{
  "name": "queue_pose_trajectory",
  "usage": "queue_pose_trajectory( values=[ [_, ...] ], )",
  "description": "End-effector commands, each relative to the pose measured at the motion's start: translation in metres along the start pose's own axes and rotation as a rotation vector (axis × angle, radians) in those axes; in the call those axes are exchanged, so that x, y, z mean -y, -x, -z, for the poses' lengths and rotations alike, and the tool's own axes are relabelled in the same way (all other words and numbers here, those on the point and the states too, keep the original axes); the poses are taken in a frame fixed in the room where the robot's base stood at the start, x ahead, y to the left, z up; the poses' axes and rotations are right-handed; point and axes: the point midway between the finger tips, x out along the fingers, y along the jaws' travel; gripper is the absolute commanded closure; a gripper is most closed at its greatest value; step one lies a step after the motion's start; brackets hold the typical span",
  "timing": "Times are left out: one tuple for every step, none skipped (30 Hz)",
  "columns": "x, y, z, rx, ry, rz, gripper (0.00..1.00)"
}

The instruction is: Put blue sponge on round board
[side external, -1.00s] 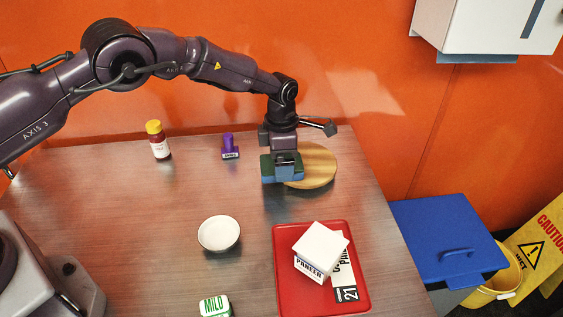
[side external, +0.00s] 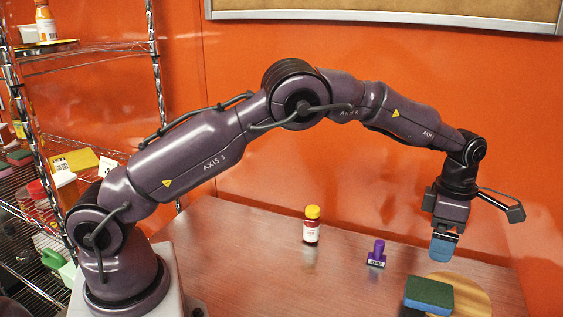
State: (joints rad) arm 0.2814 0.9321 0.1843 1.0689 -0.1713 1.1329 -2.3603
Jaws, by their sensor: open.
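The blue sponge (side external: 428,297), with a green top layer, lies flat at the left part of the round wooden board (side external: 474,299). It covers part of the board, and its left end appears to reach past the board's edge; its underside is hidden. My gripper (side external: 443,249), with blue fingertips, is open and empty above the sponge, with a visible gap between them.
A purple stamp (side external: 377,254) stands left of the sponge, and a yellow-capped red bottle (side external: 312,226) stands further left. Bare tabletop (side external: 260,255) lies to the left. The orange wall (side external: 370,180) is behind. The near table area is cut off.

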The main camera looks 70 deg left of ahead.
Motion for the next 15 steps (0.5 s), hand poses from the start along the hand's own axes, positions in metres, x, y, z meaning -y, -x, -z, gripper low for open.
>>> queue_pose_trajectory(
  values=[
    [-0.001, 0.023, 0.009, 0.023, -0.063, -0.012, 0.07],
    [-0.001, 0.036, 0.014, 0.035, -0.114, -0.019, 0.07],
    [0.002, 0.054, 0.024, 0.050, -0.191, -0.028, 0.07],
    [0.004, 0.068, 0.032, 0.061, -0.255, -0.038, 0.07],
    [0.006, 0.081, 0.041, 0.072, -0.321, -0.050, 0.07],
    [0.011, 0.099, 0.053, 0.084, -0.413, -0.068, 0.07],
    [0.015, 0.111, 0.062, 0.093, -0.482, -0.081, 0.07],
    [0.020, 0.122, 0.071, 0.101, -0.552, -0.097, 0.07],
    [0.027, 0.137, 0.084, 0.109, -0.645, -0.119, 0.07],
    [0.032, 0.146, 0.094, 0.112, -0.715, -0.136, 0.07],
    [0.038, 0.156, 0.105, 0.114, -0.787, -0.154, 0.07],
    [0.047, 0.167, 0.118, 0.116, -0.882, -0.181, 0.07],
    [0.055, 0.174, 0.128, 0.115, -0.953, -0.200, 0.07],
    [0.062, 0.181, 0.139, 0.111, -1.025, -0.221, 0.07],
    [0.072, 0.189, 0.152, 0.103, -1.121, -0.249, 0.07]
  ],
)
